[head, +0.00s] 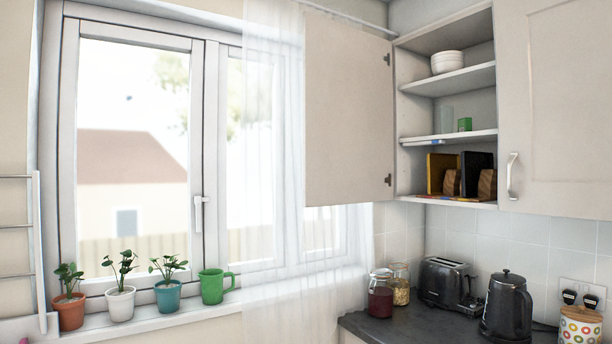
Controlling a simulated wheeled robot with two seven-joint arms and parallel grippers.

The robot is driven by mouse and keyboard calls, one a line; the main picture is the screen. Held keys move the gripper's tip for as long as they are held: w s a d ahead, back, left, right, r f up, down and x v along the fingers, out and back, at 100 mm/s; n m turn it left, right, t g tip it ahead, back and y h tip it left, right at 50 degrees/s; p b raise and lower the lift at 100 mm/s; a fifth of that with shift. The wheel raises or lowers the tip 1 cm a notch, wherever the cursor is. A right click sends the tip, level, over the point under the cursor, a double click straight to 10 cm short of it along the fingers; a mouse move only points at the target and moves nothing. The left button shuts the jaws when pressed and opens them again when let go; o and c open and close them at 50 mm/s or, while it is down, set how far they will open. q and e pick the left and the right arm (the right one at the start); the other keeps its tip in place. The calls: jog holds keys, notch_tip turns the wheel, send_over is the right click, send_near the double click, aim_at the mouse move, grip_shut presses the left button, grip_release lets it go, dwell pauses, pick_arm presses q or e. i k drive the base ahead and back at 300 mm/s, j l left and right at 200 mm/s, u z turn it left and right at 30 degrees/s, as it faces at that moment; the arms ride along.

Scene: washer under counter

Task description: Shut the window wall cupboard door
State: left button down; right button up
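The window wall cupboard (446,202) hangs in the corner to the right of the window. Its door (348,110) stands wide open, swung left across the window side and the sheer curtain. The door is hinged at the cupboard's left edge, where two dark hinges show. Its plain inner face is towards me, and no handle shows on this face. Shelves inside hold white bowls, a clear glass, a small green box, books and wooden bookends. Neither of my grippers is in the head view.
A closed neighbouring cupboard door (562,105) with a handle is on the right. Below, the dark counter (400,331) carries jars, a toaster (447,283) and a kettle (507,305). Potted plants and a green mug (213,286) line the windowsill. The space before the open cupboard looks clear.

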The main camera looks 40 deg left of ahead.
aim_at(348, 110)
jog(key=i+l+u, duration=0.1)
jog(key=u, duration=0.95)
